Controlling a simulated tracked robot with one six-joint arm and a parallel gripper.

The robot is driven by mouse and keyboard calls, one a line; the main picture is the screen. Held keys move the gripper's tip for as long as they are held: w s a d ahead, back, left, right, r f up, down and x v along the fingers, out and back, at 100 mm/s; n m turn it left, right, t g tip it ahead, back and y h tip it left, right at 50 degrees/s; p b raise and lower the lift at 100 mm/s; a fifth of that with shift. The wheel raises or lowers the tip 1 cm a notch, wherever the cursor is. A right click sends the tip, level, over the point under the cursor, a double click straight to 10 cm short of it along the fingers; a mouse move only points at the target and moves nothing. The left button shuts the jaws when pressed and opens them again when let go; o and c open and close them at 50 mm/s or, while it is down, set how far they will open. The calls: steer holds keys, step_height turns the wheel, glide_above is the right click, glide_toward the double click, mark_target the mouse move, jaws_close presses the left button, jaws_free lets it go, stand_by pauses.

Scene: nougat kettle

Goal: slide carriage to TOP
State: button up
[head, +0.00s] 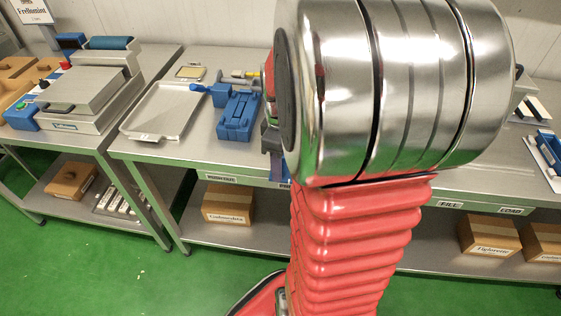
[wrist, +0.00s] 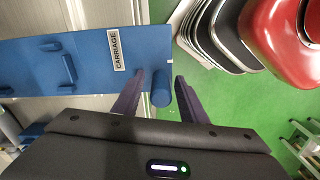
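The blue carriage plate (wrist: 85,62) with a white CARRIAGE label (wrist: 117,50) fills the upper left of the wrist view. A short blue round peg (wrist: 160,88) stands near the plate's end. My gripper (wrist: 160,80) has its two dark fingers apart, one on each side of the peg, with gaps showing between fingers and peg. In the head view my silver and red arm covers the middle, hiding the carriage and most of the gripper. No TOP mark is readable in either view.
In the head view, a metal tray (head: 160,112) and a blue fixture (head: 239,116) sit on the bench left of my arm. A grey and blue machine (head: 82,95) stands farther left. Cardboard boxes (head: 228,204) are on the lower shelf. Green floor lies in front.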

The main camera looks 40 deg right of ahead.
jaws_close()
stand_by(0.5)
steer(key=shift+d, duration=0.15)
